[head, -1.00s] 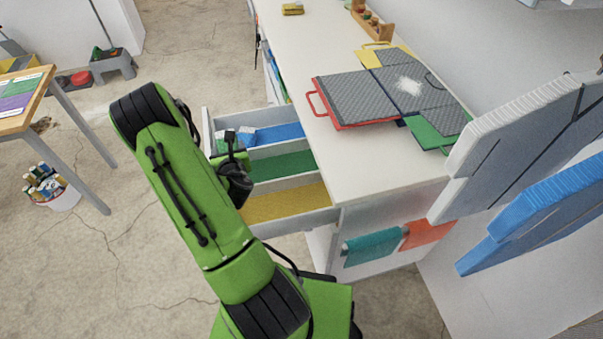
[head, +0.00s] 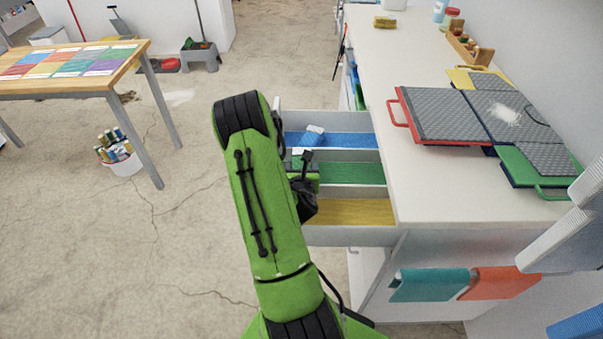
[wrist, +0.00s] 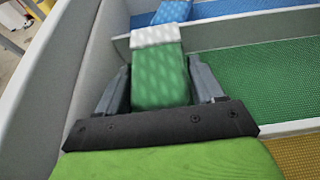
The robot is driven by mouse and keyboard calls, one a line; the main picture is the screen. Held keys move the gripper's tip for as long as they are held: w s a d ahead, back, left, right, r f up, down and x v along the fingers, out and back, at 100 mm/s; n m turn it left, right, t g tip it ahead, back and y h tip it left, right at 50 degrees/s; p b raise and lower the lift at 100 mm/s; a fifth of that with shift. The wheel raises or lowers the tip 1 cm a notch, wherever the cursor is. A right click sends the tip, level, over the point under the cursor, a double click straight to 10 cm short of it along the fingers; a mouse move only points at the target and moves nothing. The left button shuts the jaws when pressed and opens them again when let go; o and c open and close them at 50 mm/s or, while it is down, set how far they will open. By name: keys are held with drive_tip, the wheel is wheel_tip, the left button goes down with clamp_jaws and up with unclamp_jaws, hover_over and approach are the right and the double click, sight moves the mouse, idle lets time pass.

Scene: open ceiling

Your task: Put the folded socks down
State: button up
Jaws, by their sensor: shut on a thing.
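A folded pair of green socks with a white end (wrist: 160,75) is between the fingers of my gripper (wrist: 160,82) in the wrist view. My gripper is shut on it, at the left end of the green-lined compartment (wrist: 255,85) of an open drawer. The white end is close to the divider on the blue side. I cannot tell if the socks touch the drawer floor. In the head view my arm hides much of the gripper. A folded blue pair (head: 313,136) with a pale end lies in the blue compartment (head: 350,141).
The open drawer (head: 349,236) also has a bare yellow compartment (head: 350,212). The white counter (head: 430,190) above it carries grey folded panels (head: 450,115). A wooden table (head: 75,85) and a white bucket (head: 121,160) stand at the left. Floor between is clear.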

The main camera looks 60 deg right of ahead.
drive_tip(key=shift+f+b, duration=0.5)
drive_tip(key=shift+b, duration=0.05)
drive_tip(key=o, duration=1)
